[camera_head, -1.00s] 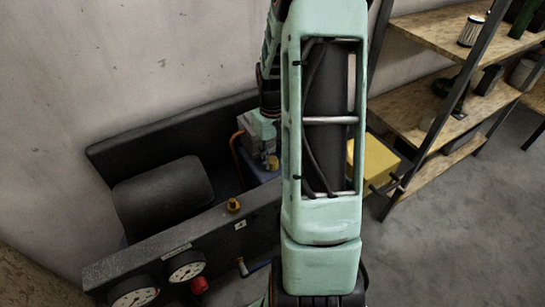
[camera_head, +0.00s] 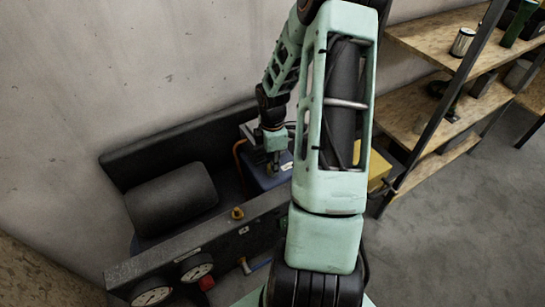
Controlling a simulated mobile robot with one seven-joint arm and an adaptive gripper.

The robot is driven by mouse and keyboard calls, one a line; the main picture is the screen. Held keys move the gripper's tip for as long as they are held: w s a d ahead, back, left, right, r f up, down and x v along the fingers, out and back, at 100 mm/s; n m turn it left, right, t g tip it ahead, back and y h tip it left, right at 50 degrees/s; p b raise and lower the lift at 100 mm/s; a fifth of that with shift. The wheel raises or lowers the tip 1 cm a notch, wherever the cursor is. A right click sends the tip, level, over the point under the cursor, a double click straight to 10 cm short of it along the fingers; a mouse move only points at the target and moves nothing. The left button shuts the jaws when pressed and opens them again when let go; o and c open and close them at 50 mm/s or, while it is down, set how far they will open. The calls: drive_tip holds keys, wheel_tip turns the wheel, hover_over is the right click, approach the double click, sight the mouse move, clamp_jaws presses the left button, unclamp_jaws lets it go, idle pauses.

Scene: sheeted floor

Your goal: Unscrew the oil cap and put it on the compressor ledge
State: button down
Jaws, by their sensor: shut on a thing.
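My gripper (camera_head: 275,163) points down over the blue compressor body (camera_head: 262,182), behind the dark front ledge (camera_head: 200,238). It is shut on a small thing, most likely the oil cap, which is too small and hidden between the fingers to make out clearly. I cannot tell whether the cap is still seated or free of the compressor. A small yellow-orange knob (camera_head: 237,213) stands upright on the ledge, left of and nearer than the gripper. My arm hides the right part of the compressor.
A black cylinder (camera_head: 172,199) lies left of the gripper, with a dark back panel (camera_head: 180,139) behind it. Gauges (camera_head: 196,268) and a red knob (camera_head: 207,283) are at the front. A yellow box (camera_head: 379,166) and wooden shelves (camera_head: 425,110) stand to the right.

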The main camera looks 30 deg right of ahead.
drive_tip(key=n+p, duration=0.1)
drive_tip(key=n, duration=0.2)
drive_tip(key=shift+r+p, duration=0.25)
drive_tip(key=shift+p, duration=0.15)
drive_tip(key=shift+f+n, duration=0.3)
drive_tip(key=shift+n, duration=0.4)
drive_tip(key=c, duration=1.5)
unclamp_jaws()
drive_tip(key=shift+c, duration=0.9)
drive_tip(key=m, duration=0.3)
drive_tip(key=shift+b, duration=0.35)
drive_tip(key=m+b, duration=0.1)
drive_tip(key=m, duration=0.5)
drive_tip(key=shift+f+m, duration=0.1)
drive_tip(key=shift+m, duration=0.2)
drive_tip(key=m+b, duration=0.1)
drive_tip(key=m, duration=0.3)
drive_tip(key=shift+m+b, duration=0.3)
drive_tip(key=shift+b, duration=0.05)
drive_tip(key=m, duration=0.5)
drive_tip(key=shift+b, duration=0.4)
